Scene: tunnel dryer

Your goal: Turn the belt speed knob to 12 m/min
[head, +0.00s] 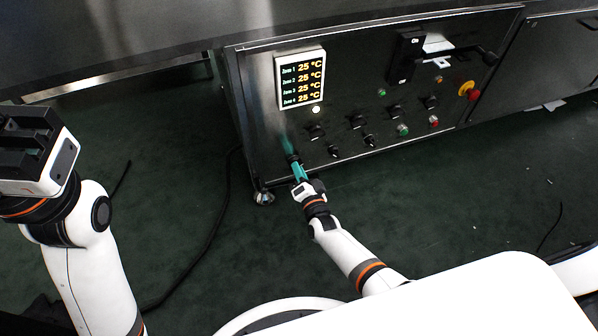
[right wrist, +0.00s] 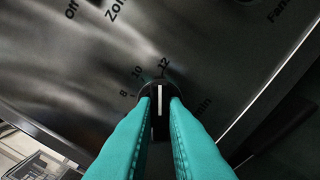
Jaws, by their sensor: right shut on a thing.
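The belt speed knob (right wrist: 157,104) is a small black knob with a white pointer line, in the middle of the right wrist view. Its printed scale shows 8, 10 and 12 (right wrist: 163,66). The white line points up, at or very close to the 12; I cannot tell the exact fit. My right gripper (right wrist: 159,112), with teal fingers, is shut on the knob, one finger on each side. In the head view my right gripper (head: 298,170) reaches the lower left of the control panel and mostly hides the knob. My left gripper (head: 32,145) is raised at the far left, away from the panel.
The dark control panel (head: 255,150) carries a zone display (head: 301,78) reading 25 °C, several other knobs, lit buttons, a red emergency stop (head: 469,90) and a large switch with a black handle (head: 407,56). The green floor (head: 180,190) before it is mostly clear, with a dark cable.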

